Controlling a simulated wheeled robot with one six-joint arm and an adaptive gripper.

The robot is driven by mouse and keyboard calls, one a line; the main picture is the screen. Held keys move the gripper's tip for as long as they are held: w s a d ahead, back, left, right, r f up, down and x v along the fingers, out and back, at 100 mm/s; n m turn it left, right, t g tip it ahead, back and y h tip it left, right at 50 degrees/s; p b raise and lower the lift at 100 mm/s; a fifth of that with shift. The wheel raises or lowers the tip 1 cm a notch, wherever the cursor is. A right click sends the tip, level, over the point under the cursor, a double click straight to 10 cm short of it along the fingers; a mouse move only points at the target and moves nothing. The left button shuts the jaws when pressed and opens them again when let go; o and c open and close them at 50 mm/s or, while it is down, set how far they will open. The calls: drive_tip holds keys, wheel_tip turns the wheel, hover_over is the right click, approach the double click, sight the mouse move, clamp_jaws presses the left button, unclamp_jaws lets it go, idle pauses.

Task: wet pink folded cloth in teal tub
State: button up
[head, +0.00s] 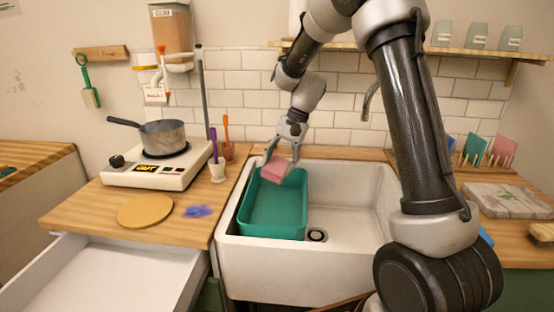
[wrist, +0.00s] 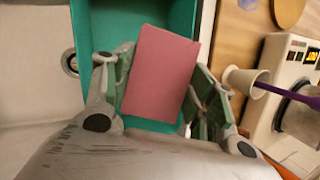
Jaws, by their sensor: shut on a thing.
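The pink folded cloth (head: 276,169) is held tilted at the back end of the teal tub (head: 272,225). My gripper (head: 291,135) is shut on the cloth from above. In the wrist view the cloth (wrist: 160,73) sits between the two fingers (wrist: 160,95), with the teal tub (wrist: 105,30) behind it. The tub stands in the left part of the white sink (head: 345,215). I cannot tell whether the cloth is wet, or whether it touches the tub.
A hot plate (head: 135,173) with a pot (head: 162,136) stands on the left counter. A white cup (head: 217,172) with a purple-handled tool is beside the sink. A cork mat (head: 145,211) and blue smear (head: 198,210) lie in front. A drawer (head: 110,275) is open below.

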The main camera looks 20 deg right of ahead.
wheel_tip(320, 180, down, 10)
idle(0.7)
drive_tip(key=shift+f, duration=0.1)
idle(0.5)
drive_tip(key=shift+r, duration=4.3)
drive_tip(key=shift+r, duration=2)
drive_tip(key=shift+s, duration=0.1)
